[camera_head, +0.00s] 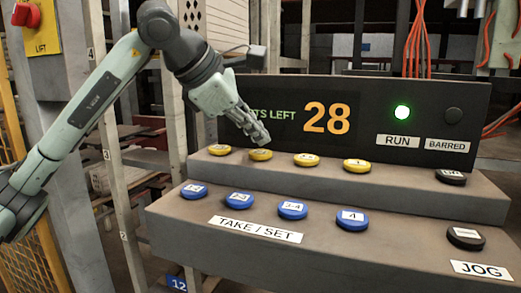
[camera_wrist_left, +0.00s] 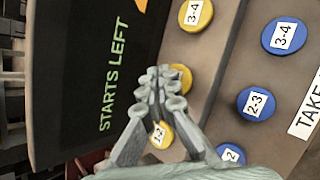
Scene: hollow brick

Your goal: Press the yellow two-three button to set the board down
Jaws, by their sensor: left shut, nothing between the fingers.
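The yellow two-three button (camera_head: 260,155) is the second from the left in the yellow row on the panel's upper step. In the left wrist view, the yellow two-three button (camera_wrist_left: 185,74) is partly hidden behind my fingers and its label is covered. My left gripper (camera_head: 262,138) is shut and empty, its fingertips pointing down just over this button; I cannot tell whether they touch it. In the left wrist view, my left gripper (camera_wrist_left: 166,88) overlaps the button's left side. My right gripper is not in view. I cannot make out the board.
Yellow neighbours are the 1-2 button (camera_wrist_left: 160,136) and the 3-4 button (camera_wrist_left: 195,14). A row of blue buttons (camera_head: 238,199) sits on the lower step. The display (camera_head: 327,118) behind reads 28; the green RUN lamp (camera_head: 402,112) is lit. Black buttons (camera_head: 465,238) stand at right.

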